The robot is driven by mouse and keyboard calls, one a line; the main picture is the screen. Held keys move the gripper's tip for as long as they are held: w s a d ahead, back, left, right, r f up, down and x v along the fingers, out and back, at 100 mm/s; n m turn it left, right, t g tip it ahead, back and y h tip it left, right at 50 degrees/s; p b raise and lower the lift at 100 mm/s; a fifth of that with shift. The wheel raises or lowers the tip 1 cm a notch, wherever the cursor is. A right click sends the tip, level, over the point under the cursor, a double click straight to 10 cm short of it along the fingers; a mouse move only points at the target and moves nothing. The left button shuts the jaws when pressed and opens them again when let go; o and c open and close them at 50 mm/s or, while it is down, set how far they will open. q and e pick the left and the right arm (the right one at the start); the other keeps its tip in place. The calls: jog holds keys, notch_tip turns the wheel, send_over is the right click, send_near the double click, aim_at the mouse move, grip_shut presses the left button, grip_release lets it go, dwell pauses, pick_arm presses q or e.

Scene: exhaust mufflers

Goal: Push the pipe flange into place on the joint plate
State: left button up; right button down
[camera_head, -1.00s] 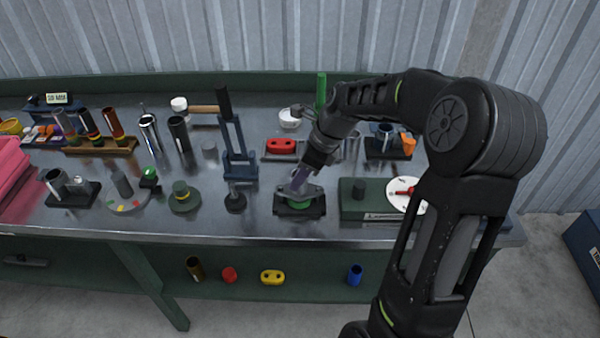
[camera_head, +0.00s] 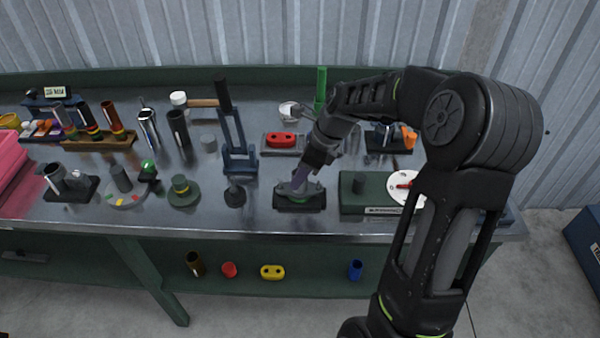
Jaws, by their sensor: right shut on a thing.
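The joint plate (camera_head: 299,203) is a dark block near the front edge of the metal workbench, with a little green showing on it. The grey pipe flange (camera_head: 284,188) lies on top of the joint plate. I cannot tell whether it sits fully flush. My right gripper (camera_head: 300,184) comes down from the upper right, tilted, with its purple-grey fingers at the flange's middle. It is shut on the flange, and the fingers hide part of it. My left gripper is not in view.
A green block (camera_head: 376,193) with a white dial (camera_head: 404,187) stands close to the right. A dark round-based post (camera_head: 235,194) and a blue stand (camera_head: 238,152) are to the left. A red flange (camera_head: 281,139) lies behind. Bare bench top lies along the front edge.

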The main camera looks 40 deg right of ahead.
jog(key=c, duration=0.9)
grip_release()
jog(key=v, duration=0.7)
jog(key=shift+s+d+r+b, duration=0.1)
jog(key=shift+s+r+b, duration=0.05)
jog(key=shift+r+b, duration=0.25)
